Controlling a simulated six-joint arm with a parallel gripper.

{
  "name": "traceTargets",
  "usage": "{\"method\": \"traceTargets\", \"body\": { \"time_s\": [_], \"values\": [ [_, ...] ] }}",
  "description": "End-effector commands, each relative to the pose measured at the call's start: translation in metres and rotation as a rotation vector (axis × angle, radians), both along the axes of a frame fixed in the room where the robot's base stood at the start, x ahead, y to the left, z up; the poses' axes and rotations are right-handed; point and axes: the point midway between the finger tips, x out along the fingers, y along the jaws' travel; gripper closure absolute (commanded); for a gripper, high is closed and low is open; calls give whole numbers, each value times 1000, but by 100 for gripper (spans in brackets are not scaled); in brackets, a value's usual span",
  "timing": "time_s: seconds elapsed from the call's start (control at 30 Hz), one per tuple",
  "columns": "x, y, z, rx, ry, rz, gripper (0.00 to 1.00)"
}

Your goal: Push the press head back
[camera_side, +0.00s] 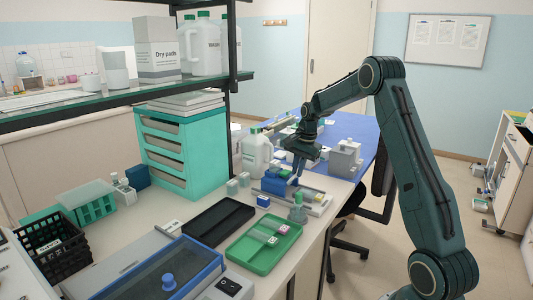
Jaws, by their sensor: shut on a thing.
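A small press with a blue head (283,186) and a pale grey base (318,206) stands on the bench near its right edge. My gripper (297,174) reaches down from above onto the blue press head and is shut on it. The fingers are small in this view and partly hide the upper right side of the head. The exact contact between the fingers and the head is too small to make out.
A green tray (254,256) with slides and a black tray (213,231) lie in front of the press. A white jug (256,153) and a teal drawer unit (172,154) stand behind to the left. A grey-green bottle (298,211) stands close to the base. A blue-topped table lies beyond.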

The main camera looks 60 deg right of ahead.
Motion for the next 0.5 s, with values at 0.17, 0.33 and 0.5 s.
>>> {"method": "traceTargets", "body": {
  "time_s": [0.17,0.33,0.5],
  "values": [
    [13,-1,1,-5,-5,-3,100],
    [15,-1,2,-8,-9,-2,100],
    [16,-1,2,-7,-10,0,84]
  ]
}}
